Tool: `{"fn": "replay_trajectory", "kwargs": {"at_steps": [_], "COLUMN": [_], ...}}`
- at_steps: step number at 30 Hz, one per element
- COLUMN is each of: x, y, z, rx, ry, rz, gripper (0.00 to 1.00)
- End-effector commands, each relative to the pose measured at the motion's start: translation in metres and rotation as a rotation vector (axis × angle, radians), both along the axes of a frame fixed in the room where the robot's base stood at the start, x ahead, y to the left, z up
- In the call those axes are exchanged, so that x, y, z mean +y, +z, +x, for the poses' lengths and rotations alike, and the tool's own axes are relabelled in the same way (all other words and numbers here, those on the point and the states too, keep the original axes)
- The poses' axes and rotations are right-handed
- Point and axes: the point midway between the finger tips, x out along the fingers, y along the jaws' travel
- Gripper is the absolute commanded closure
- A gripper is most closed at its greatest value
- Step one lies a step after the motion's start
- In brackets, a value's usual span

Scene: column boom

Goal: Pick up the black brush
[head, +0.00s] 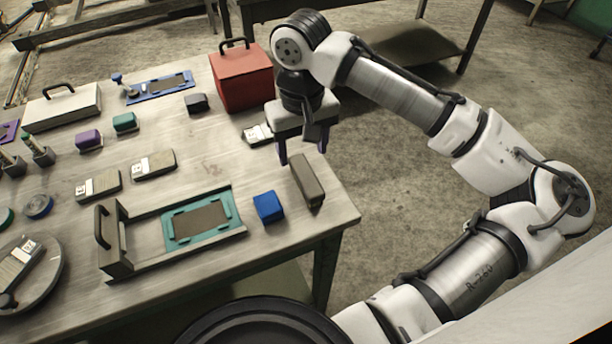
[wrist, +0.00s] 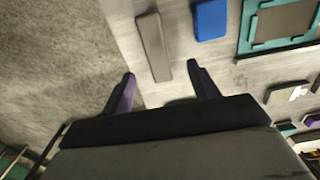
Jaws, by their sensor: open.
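My gripper (head: 303,154) is open and empty, pointing down near the table's right edge. A long dark grey-brown block (head: 308,181) lies on the table just in front of it. In the wrist view the block (wrist: 153,47) lies ahead of and between the two purple fingers, apparently untouched. A small black brush-like block (head: 196,103) lies farther back, left of the red box. I cannot tell for certain which of these two is the black brush; neither shows bristles.
A blue block (head: 268,207) lies close left of the long block. A teal frame in a handled tray (head: 114,268) is further left. The red box (head: 240,76) stands behind my gripper, with a labelled block (head: 257,134) between. The table's right edge is close.

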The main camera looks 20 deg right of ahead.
Motion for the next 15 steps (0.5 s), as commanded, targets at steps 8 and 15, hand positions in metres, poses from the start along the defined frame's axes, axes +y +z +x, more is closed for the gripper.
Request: {"fn": "replay_trajectory", "kwargs": {"at_steps": [8, 15], "x": [0.0, -0.005], "y": [-0.031, -0.054], "z": [0.0, 0.0], "rx": [-0.002, 0.0], "ry": [0.001, 0.0], "rz": [0.0, 0.001], "gripper": [0.4, 0.4]}}
